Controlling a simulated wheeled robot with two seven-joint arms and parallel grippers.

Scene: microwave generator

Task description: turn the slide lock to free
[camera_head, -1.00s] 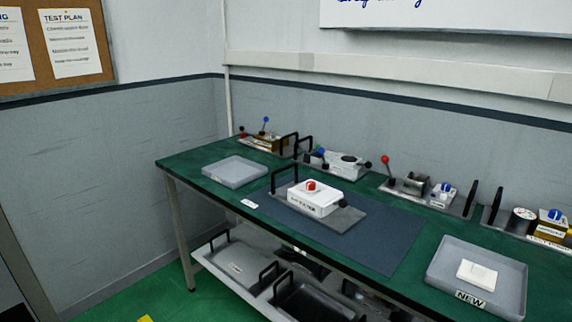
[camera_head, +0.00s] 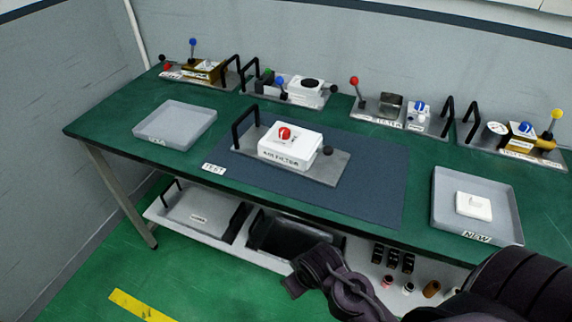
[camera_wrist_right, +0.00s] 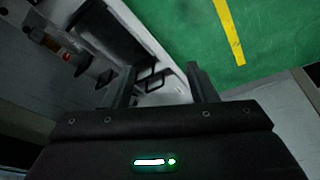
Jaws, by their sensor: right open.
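A white box unit (camera_head: 290,146) with a red knob (camera_head: 284,133) on top sits on a grey metal plate (camera_head: 327,168) on the dark blue mat. A black ball knob (camera_head: 328,150) sticks out at its right side. Its front label is too small to read, and I cannot tell which part is the slide lock or how it is set. My right gripper (camera_head: 292,287) is in front of the table, low and apart from the unit. In the right wrist view the right gripper (camera_wrist_right: 160,88) is open with nothing between its fingers. My left gripper is not in view.
A grey empty tray (camera_head: 176,124) stands left; a tray labelled NEW (camera_head: 447,210) holds a white part (camera_head: 473,205) at right. Several lever units line the back edge. A black handle (camera_head: 243,125) rises at the plate's left. A lower shelf (camera_head: 208,232) holds bins.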

